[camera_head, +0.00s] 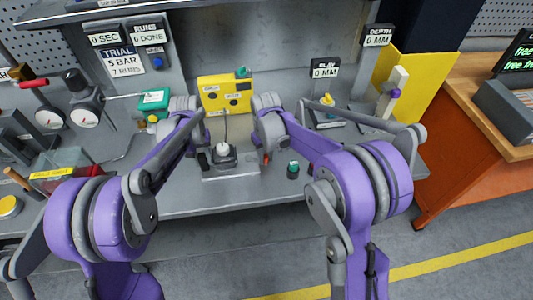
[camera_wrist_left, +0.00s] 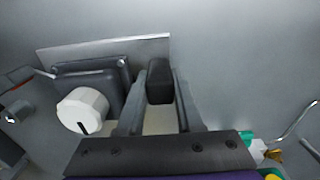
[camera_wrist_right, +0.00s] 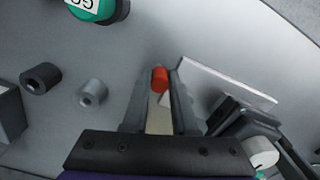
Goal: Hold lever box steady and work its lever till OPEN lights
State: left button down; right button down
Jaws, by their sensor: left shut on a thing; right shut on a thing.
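The lever box (camera_head: 222,156), dark grey with a white knob (camera_wrist_left: 82,110), sits on a light plate on the bench. It also shows in the left wrist view (camera_wrist_left: 112,80) and at the right edge of the right wrist view (camera_wrist_right: 248,125). My left gripper (camera_wrist_left: 158,88) is shut on a black block (camera_wrist_left: 160,82) beside the box. My right gripper (camera_wrist_right: 160,92) is shut on a red-tipped lever (camera_wrist_right: 160,78) on the box's other side. A yellow panel (camera_head: 214,83) behind has two dark round lamps; neither looks lit, and its labels are too small to read surely.
Gauges (camera_head: 86,117) and a red-rimmed bin (camera_head: 56,172) are at left. The PLAY stand (camera_head: 325,70) is at right.

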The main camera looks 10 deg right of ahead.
jog(key=s+m, duration=0.1)
jog(key=a+m, duration=0.1)
jog(key=m, duration=0.1)
jog(key=shift+s+a+m, duration=0.15)
jog(key=shift+s+m, duration=0.15)
jog(key=shift+s, duration=0.1)
jog(key=m, duration=0.1)
jog(key=s+a+m, duration=0.1)
jog(key=shift+a+m, duration=0.1)
jog(key=shift+m, duration=0.3)
jog(key=m, duration=0.1)
jog(key=a+m, duration=0.1)
jog(key=shift+s+a+m, duration=0.15)
jog(key=shift+s+m, duration=0.05)
jog(key=shift+m, duration=0.1)
jog(key=shift+s+a+m, duration=0.1)
jog(key=shift+a+m, duration=0.3)
jog(key=shift+m, duration=0.35)
jog(key=shift+s+a+m, duration=0.1)
jog(key=shift+a+m, duration=0.25)
jog(key=shift+m, duration=0.4)
jog(key=c, duration=0.7)
grip_release()
notch_tip(320, 180, up, 12)
